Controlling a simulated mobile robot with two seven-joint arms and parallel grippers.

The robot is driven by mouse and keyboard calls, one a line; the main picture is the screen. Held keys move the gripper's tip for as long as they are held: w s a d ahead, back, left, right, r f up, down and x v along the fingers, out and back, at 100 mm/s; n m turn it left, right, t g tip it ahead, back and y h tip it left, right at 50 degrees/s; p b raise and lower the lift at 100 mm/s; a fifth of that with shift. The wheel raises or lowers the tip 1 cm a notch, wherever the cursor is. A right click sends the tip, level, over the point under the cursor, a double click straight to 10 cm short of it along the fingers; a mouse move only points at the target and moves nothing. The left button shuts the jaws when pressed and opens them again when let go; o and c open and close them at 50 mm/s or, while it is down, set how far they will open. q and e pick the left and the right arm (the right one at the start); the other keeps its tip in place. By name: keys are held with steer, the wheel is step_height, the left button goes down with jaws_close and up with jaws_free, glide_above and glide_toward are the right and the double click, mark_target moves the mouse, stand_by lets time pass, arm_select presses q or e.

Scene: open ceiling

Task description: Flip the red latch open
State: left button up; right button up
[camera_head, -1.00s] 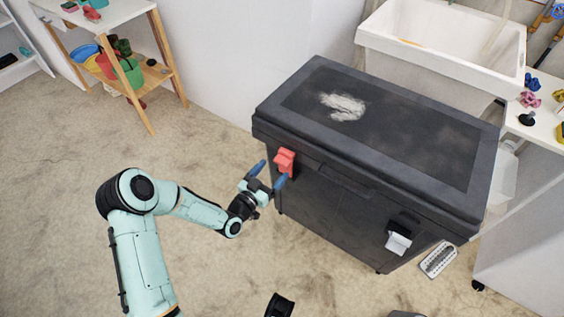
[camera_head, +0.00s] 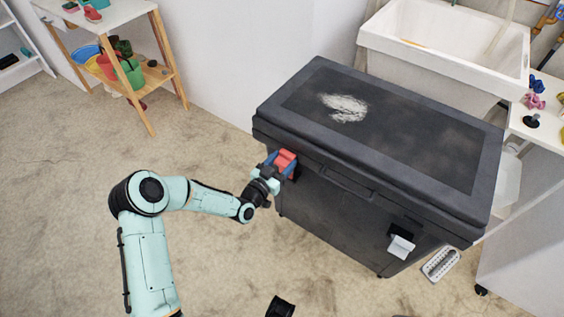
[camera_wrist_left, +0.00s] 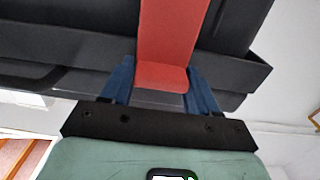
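The red latch (camera_head: 286,160) is on the front of the black chest (camera_head: 345,218), near its left corner just below the lid edge. My left gripper (camera_head: 280,165) is at the latch, with one blue finger on each side of it. In the left wrist view the latch (camera_wrist_left: 168,45) stands between the two fingertips (camera_wrist_left: 162,75), and both appear to press against its sides. The latch's lower end shows between the fingers. The chest lid (camera_head: 385,122) is down. My right gripper is not in view.
A second, white latch (camera_head: 401,246) is on the chest's front right. A white sink (camera_head: 445,50) stands behind the chest, and a wooden shelf (camera_head: 158,80) with colored pots is at the upper left. The floor (camera_head: 225,270) in front of the chest is largely clear.

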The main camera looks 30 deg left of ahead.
arm_select(q)
steer(key=shift+f, duration=0.1)
steer(key=shift+s+f+t+b, duration=0.2)
steer(key=shift+s+t+b, duration=0.2)
steer(key=shift+b, duration=0.3)
steer(key=shift+s+a+f+t+b, duration=0.1)
steer(key=shift+s+f+t+b, duration=0.35)
steer(key=shift+s, duration=0.35)
steer(key=shift+s+a+f+t+b, duration=0.1)
steer(key=shift+s+f+t+b, duration=0.1)
steer(key=shift+s+f, duration=0.45)
steer(key=shift+s+a+f+t+b, duration=0.1)
steer(key=shift+s+f+t+b, duration=0.25)
steer(key=shift+s, duration=0.55)
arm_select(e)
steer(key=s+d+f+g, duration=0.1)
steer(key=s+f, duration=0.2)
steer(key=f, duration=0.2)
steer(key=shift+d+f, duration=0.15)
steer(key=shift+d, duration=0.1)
arm_select(q)
steer(key=shift+f, duration=0.1)
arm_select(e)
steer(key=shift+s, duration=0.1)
arm_select(q)
steer(key=o, duration=1.4)
steer(key=shift+h, duration=0.3)
